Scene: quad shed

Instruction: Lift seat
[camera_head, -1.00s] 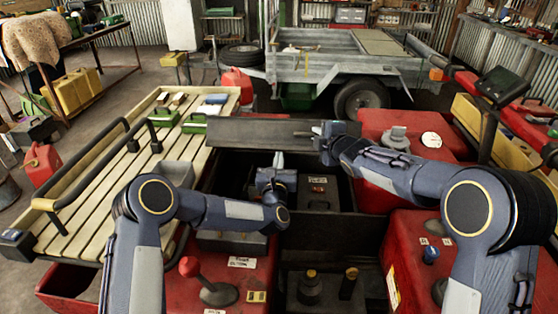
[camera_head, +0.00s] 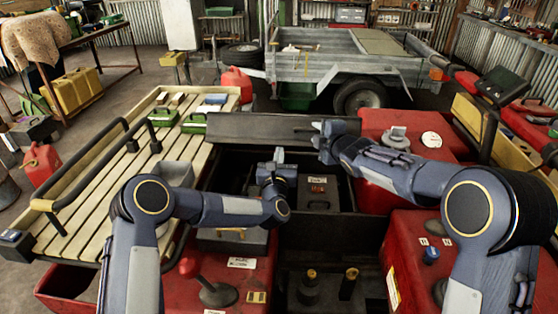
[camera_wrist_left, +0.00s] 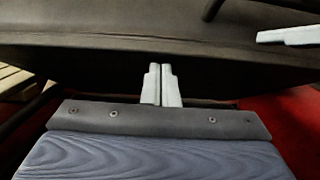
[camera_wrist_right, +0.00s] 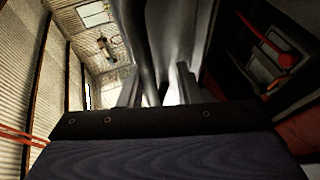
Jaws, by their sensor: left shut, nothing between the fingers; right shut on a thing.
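The seat (camera_head: 260,131) is a long dark panel, tipped up along the far side of an open dark compartment. My right gripper (camera_head: 322,136) is shut on the seat near its right end; in the right wrist view the grey seat edge (camera_wrist_right: 170,40) runs between its fingers. My left gripper (camera_head: 278,156) is shut and empty, fingers pointing up, in front of the seat over the compartment. In the left wrist view its closed fingertips (camera_wrist_left: 161,82) stand before the dark seat face (camera_wrist_left: 160,40); contact cannot be told.
Inside the compartment (camera_head: 345,205) is a grey box (camera_head: 318,190). A slatted rack with a rail (camera_head: 85,225) lies at left. Red bodywork (camera_head: 410,235) and a red-knobbed lever (camera_head: 213,290) flank the opening. A trailer (camera_head: 330,65) stands behind.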

